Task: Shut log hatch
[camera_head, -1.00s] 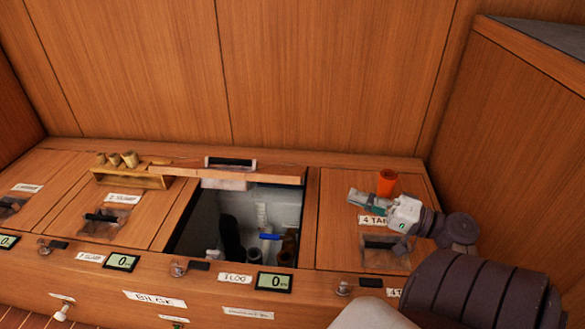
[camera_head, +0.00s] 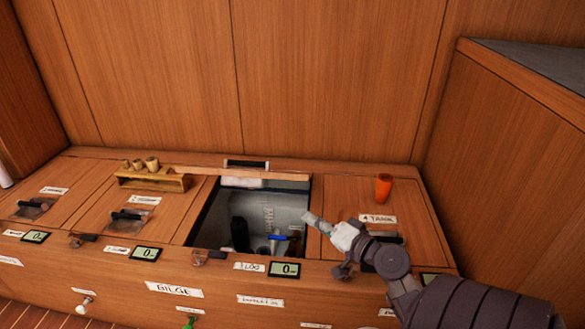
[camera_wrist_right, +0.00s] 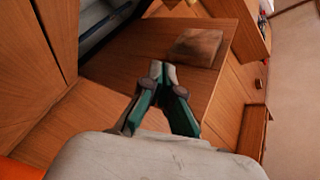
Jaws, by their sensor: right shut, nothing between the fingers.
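The log hatch opening (camera_head: 262,226), above the label "3 LOG", is open. Dark and blue-handled parts show in the well below. Its lid (camera_head: 290,177) shows almost edge-on along the back of the opening, with a black handle (camera_head: 247,164) at its top. My right gripper (camera_head: 308,216) is at the right edge of the opening, beside the tank lid (camera_head: 345,195). Its fingers are shut and empty; the right wrist view shows the green-sided fingers (camera_wrist_right: 163,68) with their tips together. The gripper does not touch the log lid. My left gripper is out of view.
An orange cup (camera_head: 383,187) stands on the tank lid. A wooden rack with small cups (camera_head: 153,180) stands left of the opening. Latches and a display (camera_head: 285,269) line the front edge. A wooden cabinet (camera_head: 520,150) rises at right.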

